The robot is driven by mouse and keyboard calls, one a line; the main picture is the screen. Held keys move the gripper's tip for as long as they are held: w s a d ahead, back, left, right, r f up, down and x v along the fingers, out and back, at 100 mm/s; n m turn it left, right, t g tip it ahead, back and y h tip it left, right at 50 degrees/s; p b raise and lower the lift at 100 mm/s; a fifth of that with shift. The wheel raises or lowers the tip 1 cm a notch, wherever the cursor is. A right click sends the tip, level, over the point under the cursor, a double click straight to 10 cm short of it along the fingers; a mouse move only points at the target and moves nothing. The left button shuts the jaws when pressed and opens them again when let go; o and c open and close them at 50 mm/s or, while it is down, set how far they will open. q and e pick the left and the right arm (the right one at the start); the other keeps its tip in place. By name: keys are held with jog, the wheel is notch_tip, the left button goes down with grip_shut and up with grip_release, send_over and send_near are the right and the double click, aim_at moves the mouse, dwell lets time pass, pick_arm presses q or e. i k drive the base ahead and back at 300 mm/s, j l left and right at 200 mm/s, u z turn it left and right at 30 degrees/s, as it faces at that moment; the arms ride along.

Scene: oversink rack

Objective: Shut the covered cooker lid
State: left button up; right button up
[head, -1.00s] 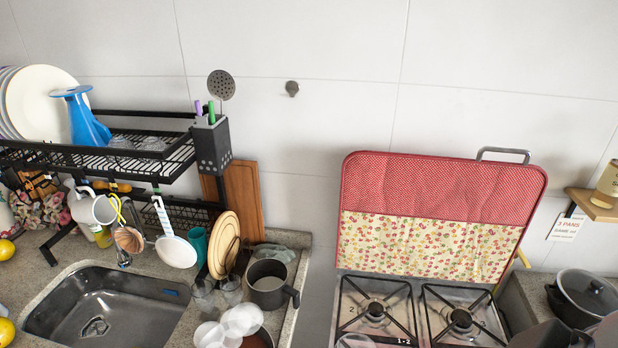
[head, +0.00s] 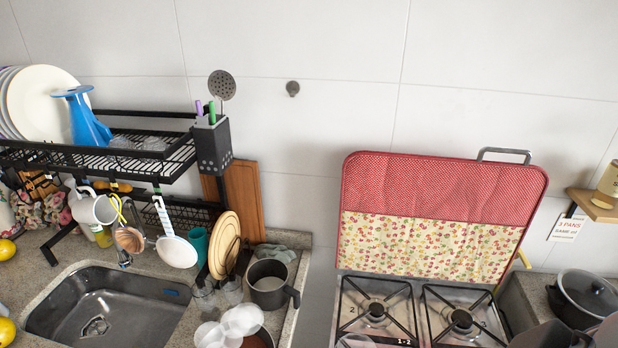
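The cooker lid (head: 440,185) stands upright and open at the back of the cooker, against the tiled wall. A red patterned cloth covers its upper part, and a cream floral cloth (head: 425,245) covers the lower part. A grey metal handle (head: 503,152) shows at its top right edge. Below it, the cooker top shows two burners, the left burner (head: 376,309) and the right burner (head: 461,320); the front of the cooker is cut off by the picture edge. I cannot make out either of my grippers in the head view.
A lidded dark pot (head: 583,298) stands on the counter right of the cooker, below a small wooden shelf (head: 592,205). A grey pot (head: 268,283) stands on the left counter, near the sink (head: 105,305) and black dish rack (head: 110,155). A dark grey object (head: 548,334) shows at bottom right.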

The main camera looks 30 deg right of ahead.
aim_at(449, 218)
jog(key=z, duration=1.55)
jog(key=i+l+u, duration=0.15)
jog(key=i+u, duration=0.15)
jog(key=u, duration=0.15)
jog(key=i+l+u, duration=0.25)
jog(key=u, duration=0.2)
jog(key=i+l+u, duration=0.25)
jog(key=l+u, duration=0.25)
jog(key=j, duration=0.15)
